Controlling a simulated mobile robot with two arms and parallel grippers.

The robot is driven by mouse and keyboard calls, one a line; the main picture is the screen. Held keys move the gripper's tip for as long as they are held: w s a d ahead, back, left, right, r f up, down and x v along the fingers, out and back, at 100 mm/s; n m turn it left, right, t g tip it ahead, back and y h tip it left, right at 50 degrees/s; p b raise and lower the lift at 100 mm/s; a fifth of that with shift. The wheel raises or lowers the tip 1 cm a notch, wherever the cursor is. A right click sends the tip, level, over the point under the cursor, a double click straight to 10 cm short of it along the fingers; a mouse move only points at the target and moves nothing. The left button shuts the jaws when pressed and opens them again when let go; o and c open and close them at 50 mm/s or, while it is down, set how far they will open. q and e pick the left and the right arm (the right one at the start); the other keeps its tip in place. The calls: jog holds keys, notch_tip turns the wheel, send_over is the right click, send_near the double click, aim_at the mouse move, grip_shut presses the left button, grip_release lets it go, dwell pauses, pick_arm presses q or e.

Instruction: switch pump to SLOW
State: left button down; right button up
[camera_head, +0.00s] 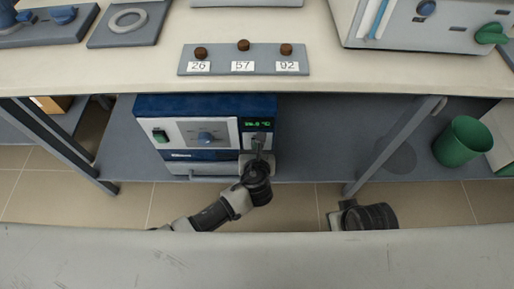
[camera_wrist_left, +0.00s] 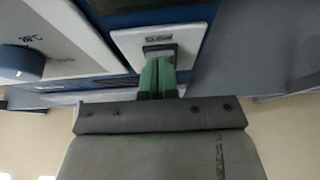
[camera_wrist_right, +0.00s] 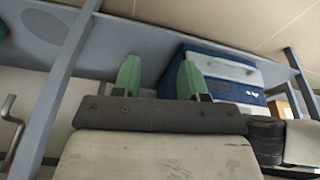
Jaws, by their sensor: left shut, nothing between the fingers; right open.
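The blue device (camera_head: 205,103) stands on the shelf under the bench, with a white front panel, a green rocker switch (camera_head: 160,136), a blue knob (camera_head: 206,137) and a lit green display (camera_head: 257,124). A small light plate (camera_wrist_left: 122,42) at its right side bears a label (camera_wrist_left: 159,39) that seems to read SLOW. My left gripper (camera_wrist_left: 158,65) is shut and empty, its green fingertips right at this plate just by the label. They hide the control there; I cannot tell its position or whether they touch it. My right gripper (camera_wrist_right: 157,78) is open and empty, apart from the device.
Grey table legs (camera_head: 394,147) stand on both sides of the device. A green bin (camera_head: 462,142) is on the shelf at right. A strip (camera_head: 245,66) with three brown knobs lies on the bench above. A pale surface (camera_head: 250,260) crosses the front.

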pick_arm(q)
jog(key=shift+r+p, duration=0.8)
jog(key=shift+p, duration=0.15)
pick_arm(e)
notch_tip(320, 180, down, 8)
jog(key=shift+w, duration=0.35)
jog(key=shift+a+r, duration=0.1)
jog(key=shift+r, duration=0.05)
